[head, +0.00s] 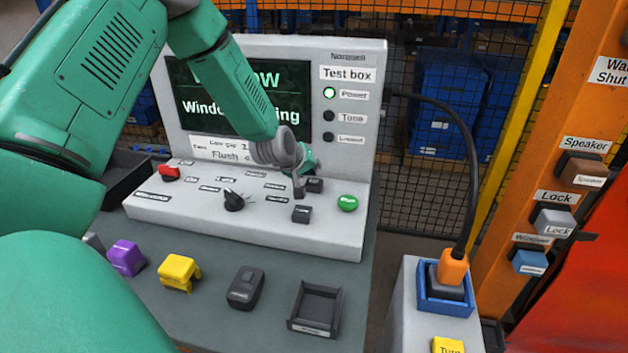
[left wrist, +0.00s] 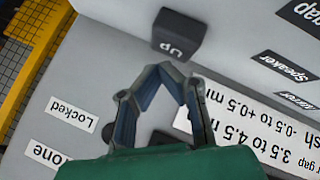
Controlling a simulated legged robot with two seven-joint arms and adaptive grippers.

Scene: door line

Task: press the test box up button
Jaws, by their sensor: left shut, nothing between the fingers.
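The test box (head: 352,150) stands on the bench with a screen and a sloped panel of buttons. Its dark up button (head: 315,185) is on the right of the panel, partly behind my left gripper (head: 299,190). In the left wrist view the up button (left wrist: 181,34) shows its label "UP", upside down. My left gripper is shut and empty, its fingertips (left wrist: 165,68) close to the button's near side; whether they touch it I cannot tell. A second dark button (head: 302,213) is just below. My right gripper is not in view.
A green button (head: 347,203), a black knob (head: 233,201) and a red switch (head: 169,173) are on the same panel. Purple (head: 126,258), yellow (head: 179,271) and black (head: 246,287) parts and a tray (head: 337,309) lie in front. A cable arches on the right.

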